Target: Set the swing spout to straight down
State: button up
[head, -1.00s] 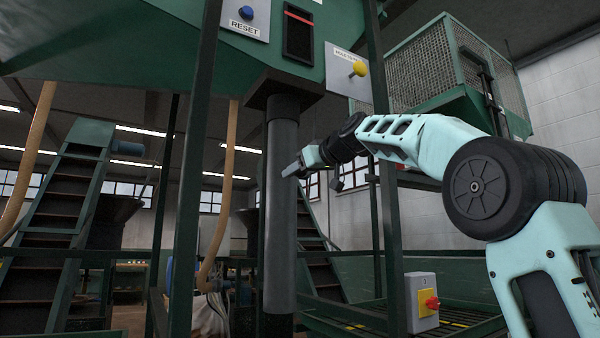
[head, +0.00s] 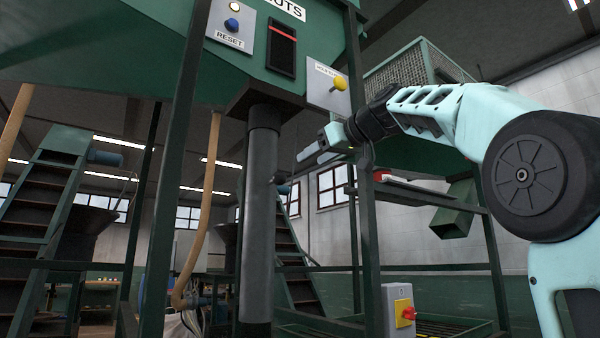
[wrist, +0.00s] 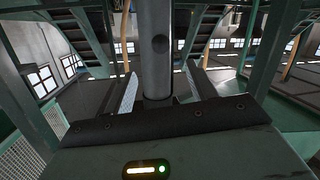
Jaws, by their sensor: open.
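Two spout-like parts show, and I cannot tell for sure which is the swing spout. A grey round pipe (head: 262,220) hangs under the green hopper, nearly upright, with a short peg (head: 279,180) on its side. A square green chute (head: 455,208) at the right slants down to the left under the mesh-sided bin. My gripper (head: 308,150) is open and empty, pointing left towards the pipe and apart from it. In the wrist view the pipe (wrist: 157,60) shows beyond and between the open fingers (wrist: 158,85), with the peg facing the camera.
Green frame posts (head: 182,160) and another post (head: 368,230) stand close to the pipe and my arm. A panel with a yellow knob (head: 340,83), a reset panel (head: 231,25), a red-knobbed switch box (head: 398,310) and a red-ended lever (head: 382,176) are nearby.

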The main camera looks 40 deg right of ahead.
jog(key=shift+v, duration=1.7)
jog(key=w+a+f+g+y+p, duration=0.2)
jog(key=w+a+f+g+p, duration=0.3)
jog(key=a+f, duration=0.95)
jog(key=s+a+f+g+p, duration=0.1)
jog(key=s+a+f+g, duration=0.1)
jog(key=a+f, duration=0.45)
jog(key=s+a+f+g+p, duration=0.1)
jog(key=a+f+g, duration=0.15)
jog(key=f, duration=0.65)
jog(key=s+a+f+n+g+h+p, duration=0.1)
jog(key=s+a+f+g, duration=0.15)
jog(key=s+f, duration=0.35)
jog(key=s+a+f+n+g+p, duration=0.1)
jog(key=s+a+f, duration=0.3)
jog(key=s+f, duration=0.2)
jog(key=s+d+f+g+h+p, duration=0.1)
jog(key=s+f, duration=0.3)
jog(key=s, duration=0.3)
jog(key=s+d+f+n+g+h+p, duration=0.1)
jog(key=s+f, duration=0.4)
jog(key=s, duration=0.3)
jog(key=shift+f+n+g+h+p, duration=0.3)
jog(key=shift+h+p, duration=0.05)
jog(key=shift+h, duration=0.05)
jog(key=shift+r, duration=0.1)
